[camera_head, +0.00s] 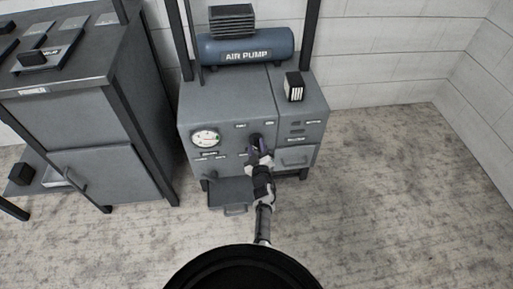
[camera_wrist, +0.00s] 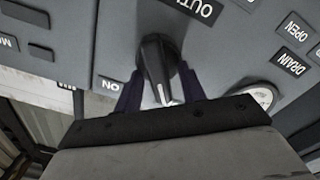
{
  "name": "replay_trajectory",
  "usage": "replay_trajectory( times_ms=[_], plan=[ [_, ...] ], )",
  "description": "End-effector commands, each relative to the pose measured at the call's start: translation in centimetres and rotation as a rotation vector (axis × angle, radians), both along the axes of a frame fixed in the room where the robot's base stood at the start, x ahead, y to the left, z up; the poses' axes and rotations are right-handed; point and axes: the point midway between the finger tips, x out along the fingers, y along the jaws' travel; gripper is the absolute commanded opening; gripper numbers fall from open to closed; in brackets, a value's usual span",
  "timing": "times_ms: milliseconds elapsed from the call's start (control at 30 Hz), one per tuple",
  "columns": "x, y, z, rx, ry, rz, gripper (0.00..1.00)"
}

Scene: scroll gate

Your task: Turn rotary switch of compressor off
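The compressor (camera_head: 225,120) is a grey cabinet with a blue "AIR PUMP" tank (camera_head: 247,47) on top. Its rotary switch (camera_wrist: 156,60) is a black knob with a white pointer line, on the front panel. In the wrist view the line points down toward my gripper's palm. A small label reading like "ON" (camera_wrist: 110,86) sits left of the knob. My gripper (camera_wrist: 160,75) has one dark blue finger on each side of the knob, with gaps that look visible. In the head view my gripper (camera_head: 259,154) is at the panel and mostly hides the knob.
A round gauge (camera_head: 205,138) is left of the switch. A grey workbench (camera_head: 100,120) stands at the left. The floor at right is clear.

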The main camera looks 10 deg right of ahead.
Motion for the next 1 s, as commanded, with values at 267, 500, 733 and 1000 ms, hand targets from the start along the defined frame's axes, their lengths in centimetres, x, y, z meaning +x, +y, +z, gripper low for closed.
replay_trajectory(
  times_ms=[267, 500, 733, 1000],
  plan=[
    [-1.3, 0.0, 0.3, 0.002, 0.002, 0.0, 0.4],
    [-6.2, 0.0, 0.6, 0.002, 0.004, -0.002, 0.4],
    [-11.1, 0.0, 0.4, 0.002, 0.003, -0.001, 0.4],
    [-13.7, 0.0, 0.1, 0.0, 0.0, 0.0, 0.4]
  ],
)
